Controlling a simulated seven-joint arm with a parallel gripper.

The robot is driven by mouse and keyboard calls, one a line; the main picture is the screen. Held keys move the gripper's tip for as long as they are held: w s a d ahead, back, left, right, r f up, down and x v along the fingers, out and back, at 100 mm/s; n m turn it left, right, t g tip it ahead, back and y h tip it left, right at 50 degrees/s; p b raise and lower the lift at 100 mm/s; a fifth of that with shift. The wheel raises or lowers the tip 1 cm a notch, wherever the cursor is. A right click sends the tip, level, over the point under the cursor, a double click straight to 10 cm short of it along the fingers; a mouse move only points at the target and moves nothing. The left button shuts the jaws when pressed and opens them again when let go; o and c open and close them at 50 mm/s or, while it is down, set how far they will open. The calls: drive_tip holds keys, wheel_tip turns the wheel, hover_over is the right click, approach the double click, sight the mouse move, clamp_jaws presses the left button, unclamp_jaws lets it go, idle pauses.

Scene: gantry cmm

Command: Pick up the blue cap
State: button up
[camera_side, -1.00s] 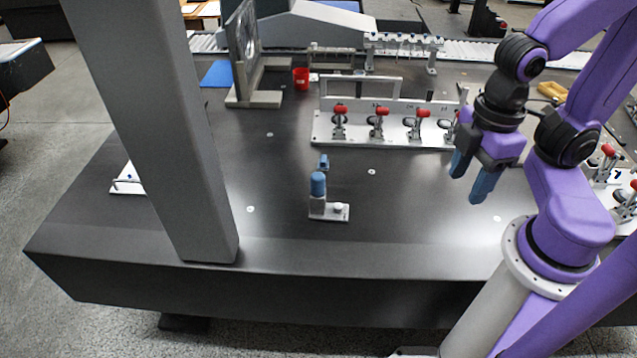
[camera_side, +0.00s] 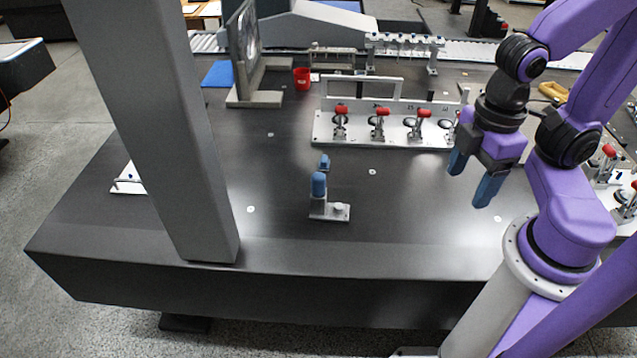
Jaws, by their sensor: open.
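The blue cap (camera_side: 319,184) sits upright on top of a small grey fixture (camera_side: 318,207) near the front middle of the dark table. A smaller blue piece (camera_side: 324,162) shows just behind it. My gripper (camera_side: 468,187) hangs to the right of the cap, well apart from it and above the table. Its two blue fingers are open and point downward, with nothing between them.
A white plate with several red-handled clamps (camera_side: 380,133) stands behind the cap. A grey column (camera_side: 165,130) rises at the left. A red cup (camera_side: 301,77) is at the back. The table (camera_side: 420,220) between cap and gripper is clear.

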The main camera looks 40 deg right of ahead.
drive_tip(key=n+t+h, duration=0.5)
drive_tip(key=n+t, duration=0.8)
drive_tip(key=n, duration=0.7)
approach(316, 181)
drive_tip(key=x, duration=0.4)
drive_tip(key=f+x, duration=0.1)
drive_tip(key=x, duration=0.4)
drive_tip(key=s+d+x, duration=0.1)
drive_tip(key=x, duration=0.4)
drive_tip(key=shift+f, duration=0.3)
drive_tip(key=c, duration=1)
